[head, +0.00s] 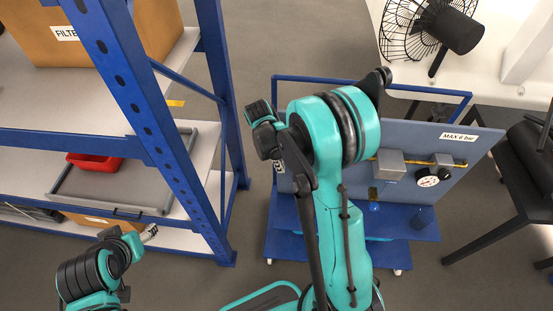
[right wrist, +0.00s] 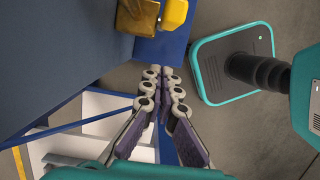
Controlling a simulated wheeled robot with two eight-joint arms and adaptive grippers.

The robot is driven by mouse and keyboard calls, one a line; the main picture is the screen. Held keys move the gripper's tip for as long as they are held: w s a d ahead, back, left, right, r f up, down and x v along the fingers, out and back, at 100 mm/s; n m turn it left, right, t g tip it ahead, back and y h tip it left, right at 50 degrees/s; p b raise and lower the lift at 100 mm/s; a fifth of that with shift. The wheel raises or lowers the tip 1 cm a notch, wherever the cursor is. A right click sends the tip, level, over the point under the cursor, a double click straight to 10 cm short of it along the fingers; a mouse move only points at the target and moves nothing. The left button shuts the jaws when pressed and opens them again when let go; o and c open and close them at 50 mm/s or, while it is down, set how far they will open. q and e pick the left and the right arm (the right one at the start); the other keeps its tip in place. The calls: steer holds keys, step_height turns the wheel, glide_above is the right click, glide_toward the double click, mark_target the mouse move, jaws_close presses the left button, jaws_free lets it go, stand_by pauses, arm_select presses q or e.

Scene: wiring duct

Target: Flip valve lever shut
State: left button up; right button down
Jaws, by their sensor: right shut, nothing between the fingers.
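The blue-grey panel (head: 455,160) with the valve fittings stands upright on a blue cart at the right of the head view. It carries a grey box (head: 390,164), a brass pipe and a round gauge (head: 428,181). In the right wrist view a brass body (right wrist: 136,15) and a yellow part (right wrist: 174,13), possibly the valve lever, show at the top edge, partly cut off. My right gripper (right wrist: 161,80) is shut and empty, apart from both. In the head view it (head: 279,164) is at the panel's left end, partly hidden by my arm. My left gripper (head: 149,232) is at the lower left, far from the panel.
A blue shelf rack (head: 165,130) with a red bin (head: 95,162) and cardboard boxes stands left of the cart. A white table (head: 480,75) with a black fan (head: 440,25) is behind at right. A dark stool (head: 520,190) stands right of the cart.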

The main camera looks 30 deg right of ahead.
steer(key=shift+s+d, duration=0.55)
steer(key=shift+d, duration=0.3)
steer(key=shift+s+d, duration=0.5)
steer(key=shift+d, duration=0.35)
steer(key=shift+s+d, duration=0.1)
steer(key=shift+d, duration=0.05)
